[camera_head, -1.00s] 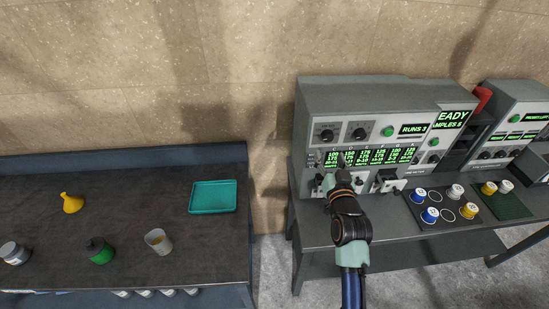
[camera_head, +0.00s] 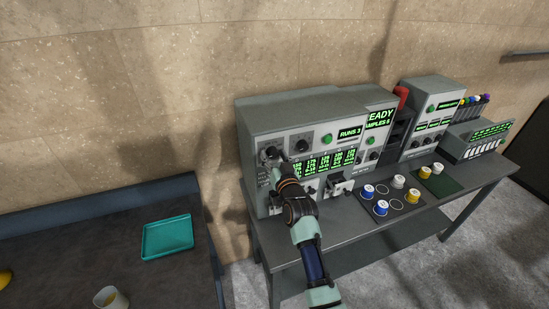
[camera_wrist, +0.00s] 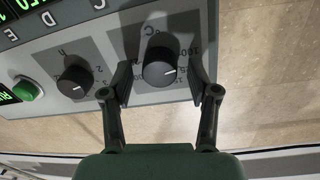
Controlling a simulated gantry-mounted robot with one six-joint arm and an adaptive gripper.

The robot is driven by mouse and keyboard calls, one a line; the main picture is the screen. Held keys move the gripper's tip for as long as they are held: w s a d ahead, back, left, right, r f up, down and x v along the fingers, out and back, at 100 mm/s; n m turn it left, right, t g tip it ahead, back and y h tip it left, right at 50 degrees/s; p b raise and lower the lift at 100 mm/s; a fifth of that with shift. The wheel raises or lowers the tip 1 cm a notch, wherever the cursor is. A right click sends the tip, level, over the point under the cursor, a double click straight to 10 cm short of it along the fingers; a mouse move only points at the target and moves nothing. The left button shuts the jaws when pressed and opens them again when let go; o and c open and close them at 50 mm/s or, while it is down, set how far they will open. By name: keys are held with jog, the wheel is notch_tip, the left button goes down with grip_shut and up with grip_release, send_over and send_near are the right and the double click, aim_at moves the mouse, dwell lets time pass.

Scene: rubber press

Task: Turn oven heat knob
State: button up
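The oven heat knob (camera_wrist: 161,69) is a black dial with a white pointer line, on a grey plate marked °C. In the wrist view it sits between the two fingers of my gripper (camera_wrist: 160,82). The fingers are open, one on each side of the knob, with a visible gap to it. In the head view my gripper (camera_head: 273,158) is at the upper left of the grey oven panel (camera_head: 262,123) and largely covers that knob.
A second black knob, marked h (camera_wrist: 75,81), is beside the heat knob, with a green button (camera_wrist: 27,90) past it. Cups (camera_head: 367,191) stand on the bench at the right. A teal tray (camera_head: 167,237) lies on the dark table at the left.

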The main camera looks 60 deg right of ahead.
jog(key=c, duration=1)
jog(key=shift+o, duration=0.2)
jog(key=shift+r+m, duration=0.1)
jog(key=shift+m, duration=0.2)
jog(key=m+p, duration=0.2)
jog(key=shift+m, duration=0.4)
jog(key=m+p, duration=0.2)
jog(key=m, duration=0.2)
jog(key=shift+r+y, duration=0.1)
jog(key=shift+y, duration=0.2)
jog(key=m+p, duration=0.2)
jog(key=m, duration=0.2)
jog(key=shift+m, duration=0.3)
jog(key=shift+m+y+p, duration=0.3)
jog(key=shift+m+p, duration=0.1)
jog(key=shift+m, duration=1.1)
